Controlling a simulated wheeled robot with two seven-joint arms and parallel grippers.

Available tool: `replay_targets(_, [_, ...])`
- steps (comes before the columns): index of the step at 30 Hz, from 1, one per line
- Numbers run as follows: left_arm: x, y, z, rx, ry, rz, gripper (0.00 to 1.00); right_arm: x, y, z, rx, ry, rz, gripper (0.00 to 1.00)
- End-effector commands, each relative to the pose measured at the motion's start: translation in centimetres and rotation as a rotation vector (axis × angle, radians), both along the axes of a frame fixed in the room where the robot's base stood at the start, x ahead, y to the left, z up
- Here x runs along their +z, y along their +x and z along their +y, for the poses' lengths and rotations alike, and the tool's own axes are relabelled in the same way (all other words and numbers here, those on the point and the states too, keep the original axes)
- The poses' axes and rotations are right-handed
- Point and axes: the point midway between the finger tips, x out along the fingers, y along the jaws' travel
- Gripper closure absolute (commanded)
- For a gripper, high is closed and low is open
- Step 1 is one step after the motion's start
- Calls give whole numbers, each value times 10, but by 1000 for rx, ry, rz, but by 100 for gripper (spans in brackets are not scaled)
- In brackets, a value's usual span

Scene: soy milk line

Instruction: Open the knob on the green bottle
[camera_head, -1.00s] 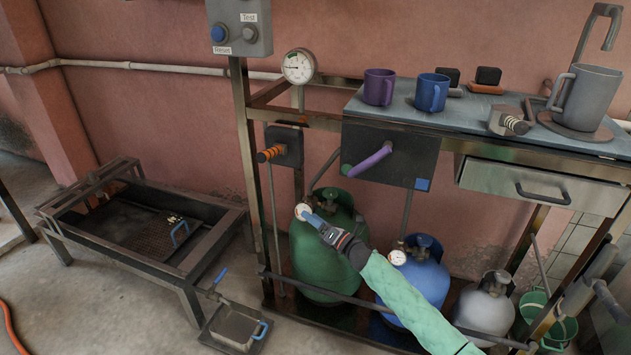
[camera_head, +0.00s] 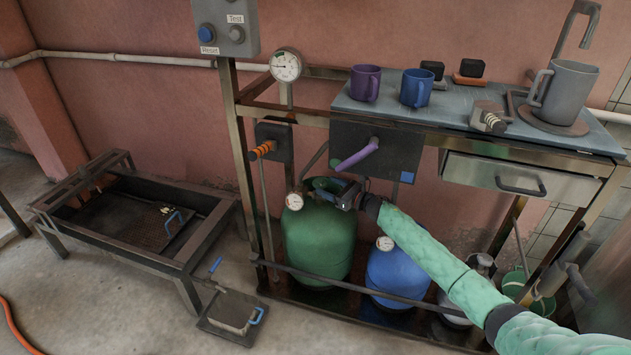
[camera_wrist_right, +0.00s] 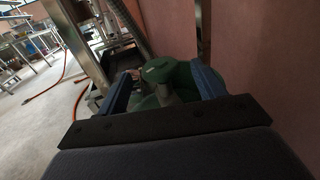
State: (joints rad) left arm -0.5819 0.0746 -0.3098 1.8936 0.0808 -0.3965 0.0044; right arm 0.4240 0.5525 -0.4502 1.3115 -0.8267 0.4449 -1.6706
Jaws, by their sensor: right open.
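The green bottle (camera_head: 318,242) stands upright on the low rack under the bench, with a round gauge (camera_head: 294,201) at its top left. Its green knob (camera_wrist_right: 158,70) shows in the right wrist view between my two blue fingers. My right gripper (camera_head: 330,190) is at the top of the bottle in the head view and covers part of the knob there. In the wrist view the right gripper (camera_wrist_right: 162,85) is open, with its fingers on either side of the knob. I cannot tell whether they touch it. My left gripper is not in view.
A blue bottle (camera_head: 396,272) with its own gauge stands right of the green one. A metal bar (camera_head: 345,286) crosses in front of both. The purple lever (camera_head: 357,158) and orange-striped handle (camera_head: 263,150) are close above. Mugs stand on the bench.

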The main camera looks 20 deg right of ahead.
Motion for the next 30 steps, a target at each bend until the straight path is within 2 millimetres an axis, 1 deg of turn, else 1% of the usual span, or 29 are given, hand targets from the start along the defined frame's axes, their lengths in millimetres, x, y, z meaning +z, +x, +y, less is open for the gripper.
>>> replay_targets(1, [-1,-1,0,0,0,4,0,1,6,6,1,1,0,32])
replay_targets(6, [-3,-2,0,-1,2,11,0,1,27,22,0,3,0,32])
replay_targets(12, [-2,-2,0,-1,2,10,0,1,43,35,0,3,1,32])
replay_targets(17, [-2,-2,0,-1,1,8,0,0,48,39,0,2,1,32])
replay_targets(24, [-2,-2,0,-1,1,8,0,0,49,39,0,2,1,32])
replay_targets(25, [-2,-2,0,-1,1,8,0,0,49,39,0,2,1,34])
replay_targets(29, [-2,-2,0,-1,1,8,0,0,49,39,0,2,1,59])
replay_targets(30, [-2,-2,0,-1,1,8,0,0,49,39,0,2,1,67])
